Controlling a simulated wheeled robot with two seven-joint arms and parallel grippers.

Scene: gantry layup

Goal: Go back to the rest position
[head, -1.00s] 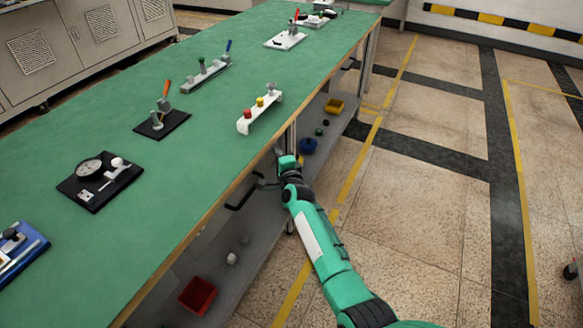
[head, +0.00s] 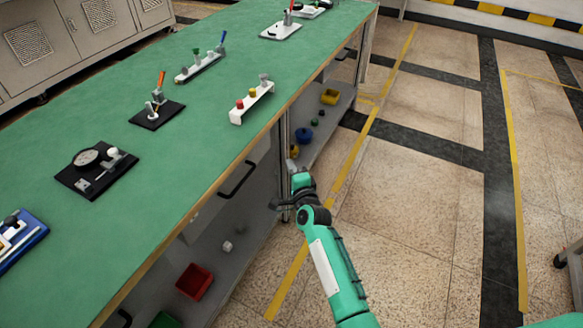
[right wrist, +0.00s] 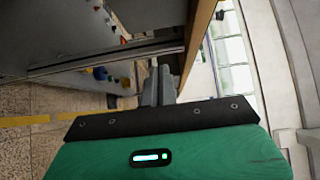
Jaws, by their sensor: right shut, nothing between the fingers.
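My right gripper (head: 280,205) is beside the long edge of the green workbench (head: 150,60), lower than its top and in front of the drawers and lower shelf. It is small and partly hidden by my own wrist in the head view. In the right wrist view its grey fingers (right wrist: 160,86) are together, with nothing between them. My left gripper is not in view.
A black drawer handle (head: 238,180) sticks out left of the right gripper. On the lower shelf are a red bin (head: 194,281), a blue bin (head: 304,134) and a yellow bin (head: 329,97). Fixtures with knobs and levers stand on the bench. The floor to the right is mostly clear.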

